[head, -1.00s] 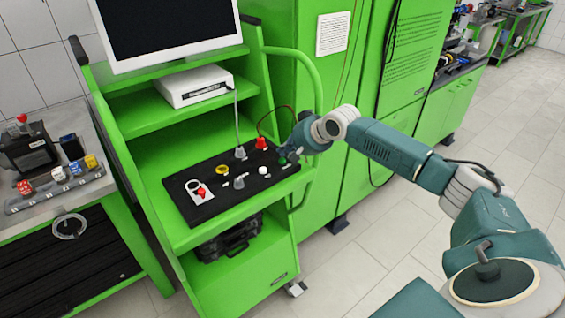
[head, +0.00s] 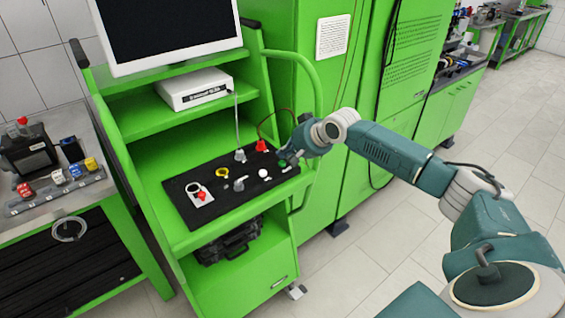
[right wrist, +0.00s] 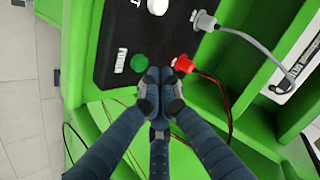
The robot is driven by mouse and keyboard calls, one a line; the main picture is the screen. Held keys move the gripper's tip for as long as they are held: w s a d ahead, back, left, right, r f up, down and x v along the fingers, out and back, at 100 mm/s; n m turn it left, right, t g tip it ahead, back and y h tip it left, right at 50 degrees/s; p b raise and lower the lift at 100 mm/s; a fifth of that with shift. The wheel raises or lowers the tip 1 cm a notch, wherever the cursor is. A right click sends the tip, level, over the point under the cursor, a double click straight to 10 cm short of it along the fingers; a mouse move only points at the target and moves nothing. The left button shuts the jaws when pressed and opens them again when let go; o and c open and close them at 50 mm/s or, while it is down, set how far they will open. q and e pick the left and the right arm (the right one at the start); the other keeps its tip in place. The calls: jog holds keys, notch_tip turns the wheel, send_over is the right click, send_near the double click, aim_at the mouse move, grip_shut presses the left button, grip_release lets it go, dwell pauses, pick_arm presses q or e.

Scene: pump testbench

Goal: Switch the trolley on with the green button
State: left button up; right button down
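The green button (right wrist: 140,62) is a round disc on the black panel (right wrist: 110,20), beside the white POWER label. My right gripper (right wrist: 160,82) has its fingers together, with nothing seen between them. Its tips are close beside the green button, toward the red plug; I cannot tell whether they touch the button or panel. In the head view my right gripper (head: 286,158) is at the right end of the panel on the green trolley (head: 245,290) and mostly covers the green button. My left gripper is not in view.
A red plug (right wrist: 184,63) with a cable sits very near the fingertips. A grey plug (right wrist: 204,21) and a white button (right wrist: 157,6) are farther along. In the head view the panel has a yellow ring (head: 222,172) and a red knob (head: 201,195). A monitor (head: 165,30) stands above.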

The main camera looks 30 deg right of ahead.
aim_at(285, 163)
jog(key=shift+f, duration=0.15)
jog(key=shift+f, duration=0.25)
jog(key=shift+f, duration=0.4)
dwell(0.9)
jog(key=shift+r+p, duration=0.8)
jog(key=shift+p, duration=0.35)
notch_tip(285, 163, up, 6)
jog(key=p, duration=0.6)
